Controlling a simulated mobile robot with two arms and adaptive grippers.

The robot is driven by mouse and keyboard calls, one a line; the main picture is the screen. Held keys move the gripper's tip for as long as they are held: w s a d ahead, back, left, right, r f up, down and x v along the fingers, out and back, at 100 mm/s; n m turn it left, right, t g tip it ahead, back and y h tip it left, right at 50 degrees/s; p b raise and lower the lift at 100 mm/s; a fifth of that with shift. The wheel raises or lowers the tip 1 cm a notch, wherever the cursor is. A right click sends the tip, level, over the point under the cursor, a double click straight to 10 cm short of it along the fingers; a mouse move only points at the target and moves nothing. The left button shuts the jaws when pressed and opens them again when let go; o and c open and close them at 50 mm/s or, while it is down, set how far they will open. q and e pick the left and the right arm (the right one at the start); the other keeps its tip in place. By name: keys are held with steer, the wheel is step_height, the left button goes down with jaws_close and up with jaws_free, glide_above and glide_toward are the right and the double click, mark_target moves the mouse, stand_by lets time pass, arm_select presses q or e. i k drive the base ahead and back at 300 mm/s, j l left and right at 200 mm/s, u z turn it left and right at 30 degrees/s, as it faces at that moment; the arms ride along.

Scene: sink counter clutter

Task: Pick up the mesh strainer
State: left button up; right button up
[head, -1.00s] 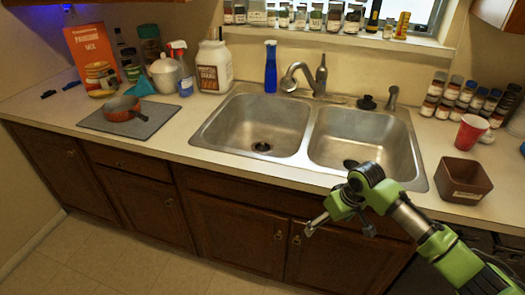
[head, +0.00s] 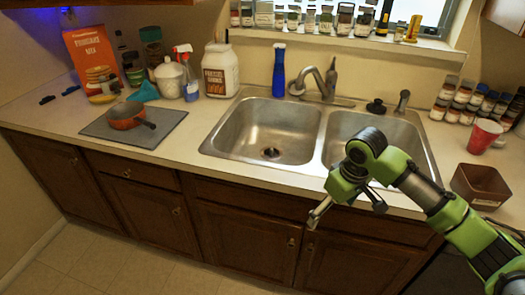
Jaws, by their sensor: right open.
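I cannot make out a mesh strainer anywhere in the head view. My right gripper (head: 348,211) is open and empty, with its fingers spread and pointing down. It is in front of the counter's front edge, over the cabinet doors below the right sink basin. My right arm comes in from the lower right and hides part of the right basin. My left gripper is not in view.
An orange pan (head: 126,118) sits on a grey mat (head: 165,128) at the left. A red cup (head: 484,136) and a brown square bowl (head: 481,186) stand at the right. The double sink (head: 262,130) looks empty where visible.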

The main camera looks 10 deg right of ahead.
mark_target(269, 153)
steer(key=i+j, duration=0.2)
steer(key=i+l+u, duration=0.2)
steer(key=i, duration=0.4)
steer(key=i+l+u, duration=0.2)
steer(key=i+l, duration=0.25)
steer(key=i, duration=0.1)
